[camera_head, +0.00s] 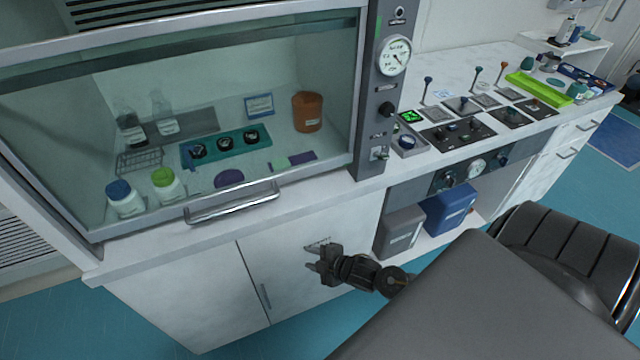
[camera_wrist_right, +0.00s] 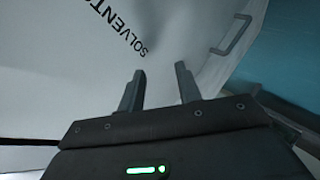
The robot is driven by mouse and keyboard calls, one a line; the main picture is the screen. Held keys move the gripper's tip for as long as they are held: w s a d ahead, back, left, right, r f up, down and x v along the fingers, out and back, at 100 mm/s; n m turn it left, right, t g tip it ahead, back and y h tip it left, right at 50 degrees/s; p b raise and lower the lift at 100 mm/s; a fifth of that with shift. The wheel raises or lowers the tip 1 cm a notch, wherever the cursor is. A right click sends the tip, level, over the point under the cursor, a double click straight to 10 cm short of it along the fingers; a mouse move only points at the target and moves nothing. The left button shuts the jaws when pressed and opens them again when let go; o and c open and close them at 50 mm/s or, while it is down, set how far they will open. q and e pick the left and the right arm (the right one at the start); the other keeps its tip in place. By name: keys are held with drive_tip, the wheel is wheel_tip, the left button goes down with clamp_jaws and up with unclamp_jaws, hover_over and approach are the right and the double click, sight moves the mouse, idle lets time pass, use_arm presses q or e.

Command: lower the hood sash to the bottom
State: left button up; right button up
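The hood sash (camera_head: 75,95) is a clear tinted pane across the front of the fume hood in the head view. Its bottom rail lies at or very near the hood's sill; I cannot tell whether it touches. A silver bar handle (camera_head: 232,204) is fixed along the sash's lower edge. My right gripper (camera_head: 312,258) is below and right of this handle, in front of the white cabinet, apart from the handle. In the right wrist view, my right gripper (camera_wrist_right: 158,85) has its fingers apart with nothing between them. My left gripper is not in view.
Bottles, a rack and an orange container (camera_head: 307,112) stand behind the glass. Below are white cabinet doors (camera_head: 310,225); the wrist view shows a lettered front and a door handle (camera_wrist_right: 232,36). A control column (camera_head: 376,110) with a gauge borders the hood's right side.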

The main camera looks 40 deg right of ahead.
drive_tip(key=shift+m+g+h, duration=0.4)
drive_tip(key=shift+m, duration=0.3)
drive_tip(key=shift+s+d+f+b, duration=0.1)
drive_tip(key=shift+s+d+f, duration=0.2)
drive_tip(key=shift+f, duration=0.6)
drive_tip(key=shift+s+d+f+b, duration=0.15)
drive_tip(key=shift+s+f, duration=0.1)
drive_tip(key=shift+f, duration=0.6)
drive_tip(key=shift+s+d+f+b, duration=0.1)
drive_tip(key=shift+s+d+f, duration=0.2)
drive_tip(key=shift+f, duration=0.6)
